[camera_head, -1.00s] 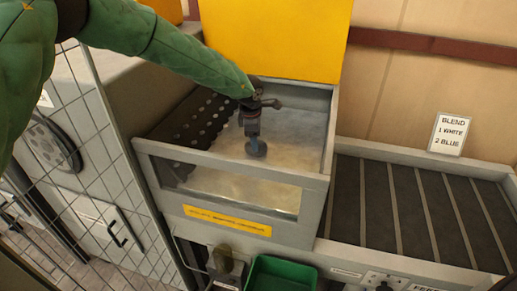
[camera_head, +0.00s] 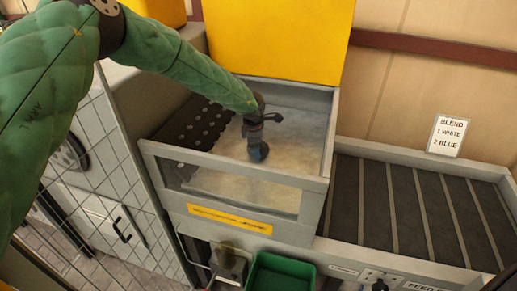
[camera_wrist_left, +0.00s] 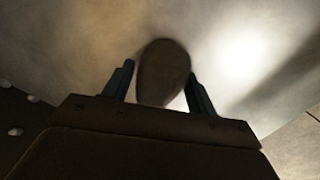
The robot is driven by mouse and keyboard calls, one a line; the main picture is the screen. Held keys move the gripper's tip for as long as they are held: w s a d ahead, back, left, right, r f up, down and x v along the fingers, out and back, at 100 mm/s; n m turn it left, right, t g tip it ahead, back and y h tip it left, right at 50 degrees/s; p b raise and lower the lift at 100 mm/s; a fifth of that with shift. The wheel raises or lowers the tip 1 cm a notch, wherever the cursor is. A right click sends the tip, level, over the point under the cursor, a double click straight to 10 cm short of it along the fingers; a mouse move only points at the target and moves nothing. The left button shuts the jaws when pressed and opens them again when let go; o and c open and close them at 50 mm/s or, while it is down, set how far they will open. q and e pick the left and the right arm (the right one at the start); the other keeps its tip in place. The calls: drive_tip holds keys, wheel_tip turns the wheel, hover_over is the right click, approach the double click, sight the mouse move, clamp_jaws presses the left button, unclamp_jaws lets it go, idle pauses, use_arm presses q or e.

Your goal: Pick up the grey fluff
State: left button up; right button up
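The grey fluff (camera_head: 258,153) is a small dark rounded clump in the glass-fronted hopper (camera_head: 232,173), over pale fill. In the left wrist view it is a dark oval (camera_wrist_left: 163,72) between the two fingers. My left gripper (camera_head: 256,143) points down into the hopper at the fluff. In the wrist view its fingers (camera_wrist_left: 160,82) stand apart, one on each side of the oval. The left finger seems to have a thin gap to it; contact on the right is unclear. My right gripper is not in view.
The hopper's grey walls surround the gripper, with a yellow panel (camera_head: 280,38) behind and a perforated dark plate (camera_head: 195,125) at left. A slatted dark tray (camera_head: 405,210) and a blend sign (camera_head: 446,136) are at right. A green bin (camera_head: 282,273) stands below in front.

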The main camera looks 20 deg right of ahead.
use_arm(q)
drive_tip(key=c, duration=0.6)
drive_tip(key=shift+r, duration=0.1)
